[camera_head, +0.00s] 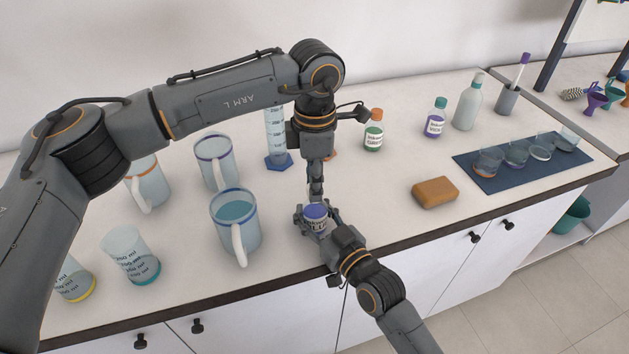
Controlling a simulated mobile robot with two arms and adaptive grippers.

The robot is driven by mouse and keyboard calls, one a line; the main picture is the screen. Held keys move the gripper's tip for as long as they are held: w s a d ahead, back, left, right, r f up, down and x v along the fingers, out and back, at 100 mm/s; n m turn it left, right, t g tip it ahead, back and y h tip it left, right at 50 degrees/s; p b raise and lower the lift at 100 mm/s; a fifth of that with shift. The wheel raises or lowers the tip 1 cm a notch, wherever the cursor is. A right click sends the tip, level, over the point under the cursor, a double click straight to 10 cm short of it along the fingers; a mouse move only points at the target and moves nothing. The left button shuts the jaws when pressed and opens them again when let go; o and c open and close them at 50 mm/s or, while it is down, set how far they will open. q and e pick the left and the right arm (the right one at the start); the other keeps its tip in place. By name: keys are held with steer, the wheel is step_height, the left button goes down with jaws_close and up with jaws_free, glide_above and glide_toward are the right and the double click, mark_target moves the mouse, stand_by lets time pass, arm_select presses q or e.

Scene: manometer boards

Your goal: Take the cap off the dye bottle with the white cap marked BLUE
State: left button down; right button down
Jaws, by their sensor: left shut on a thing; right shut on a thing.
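A small dye bottle (315,213) with a blue upper part and a pale label stands upright near the front edge of the counter. My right gripper (318,226) comes in from the lower right and is shut around its body. My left gripper (316,197) points straight down at the bottle's top and is shut there on its cap. The cap is largely hidden by the fingers; its colour and marking cannot be read. Whether it is still seated on the neck cannot be told.
A jug with blue liquid (235,220) stands close left of the grippers. A measuring cylinder (275,135), a green dye bottle (373,138) and a purple one (435,122) stand behind. A brown block (435,192) and a dark mat with glasses (463,160) lie right.

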arm_select(q)
steer(key=shift+r, duration=0.9)
steer(key=shift+r, duration=2)
arm_select(e)
steer(key=c, duration=0.6)
jaws_free()
